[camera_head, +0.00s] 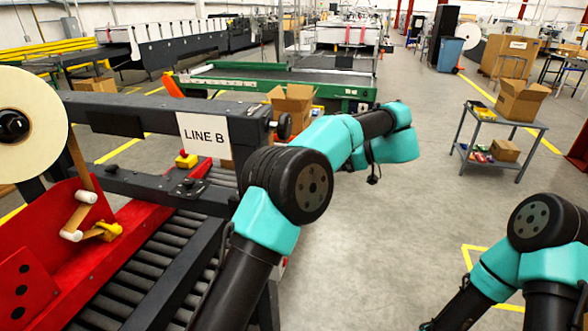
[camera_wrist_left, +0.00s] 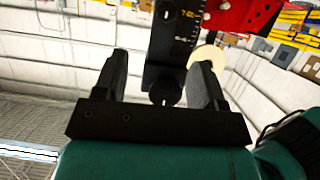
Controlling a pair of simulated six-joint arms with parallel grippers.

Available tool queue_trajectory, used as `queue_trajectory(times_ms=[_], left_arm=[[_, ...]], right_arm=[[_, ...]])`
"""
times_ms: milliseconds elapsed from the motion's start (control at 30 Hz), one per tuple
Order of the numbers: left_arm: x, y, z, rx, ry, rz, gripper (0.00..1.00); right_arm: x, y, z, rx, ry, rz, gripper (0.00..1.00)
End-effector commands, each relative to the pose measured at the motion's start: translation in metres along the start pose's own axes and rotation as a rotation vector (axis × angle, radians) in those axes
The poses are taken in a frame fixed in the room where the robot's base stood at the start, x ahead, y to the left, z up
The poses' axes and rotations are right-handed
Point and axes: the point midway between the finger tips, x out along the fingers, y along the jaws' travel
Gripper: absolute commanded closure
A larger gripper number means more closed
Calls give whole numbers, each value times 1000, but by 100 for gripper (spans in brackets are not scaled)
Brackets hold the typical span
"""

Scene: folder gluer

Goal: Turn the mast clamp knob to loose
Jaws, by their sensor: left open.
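In the left wrist view, a dark round knob (camera_wrist_left: 166,88) sits low on a black mast (camera_wrist_left: 176,40) with a yellow-marked scale. My left gripper (camera_wrist_left: 160,72) is open, with one finger on each side of the knob's place in the picture. I see gaps on both sides, and cannot tell how deep the knob lies between the fingers. In the head view, a black knob (camera_head: 284,125) at the right end of the dark beam appears to be the same one. My left forearm passes in front there, and the left fingers are hidden. My right gripper is out of frame.
A LINE B sign (camera_head: 204,136) hangs on the beam. A red side plate (camera_head: 32,262), a large cream roll (camera_head: 52,112) and a roller bed (camera_head: 140,270) stand at the left. A cart (camera_head: 502,128) with boxes stands at the right. The floor between is open.

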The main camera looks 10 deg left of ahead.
Motion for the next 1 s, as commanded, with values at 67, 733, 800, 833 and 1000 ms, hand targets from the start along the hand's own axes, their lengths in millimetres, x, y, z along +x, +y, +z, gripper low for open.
queue_trajectory(times_ms=[67, 733, 800, 833, 1000], left_arm=[[-4, -5, -8, -6, -8, -31, 36], [18, -8, -11, -3, -5, -50, 36], [29, -8, -11, -4, -5, -54, 36], [34, -9, -11, -4, -5, -53, 36], [63, -10, -11, -4, -5, -52, 36]], right_arm=[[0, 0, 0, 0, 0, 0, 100], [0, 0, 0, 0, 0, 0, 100], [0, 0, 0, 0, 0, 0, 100], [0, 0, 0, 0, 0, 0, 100], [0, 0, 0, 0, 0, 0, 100]])
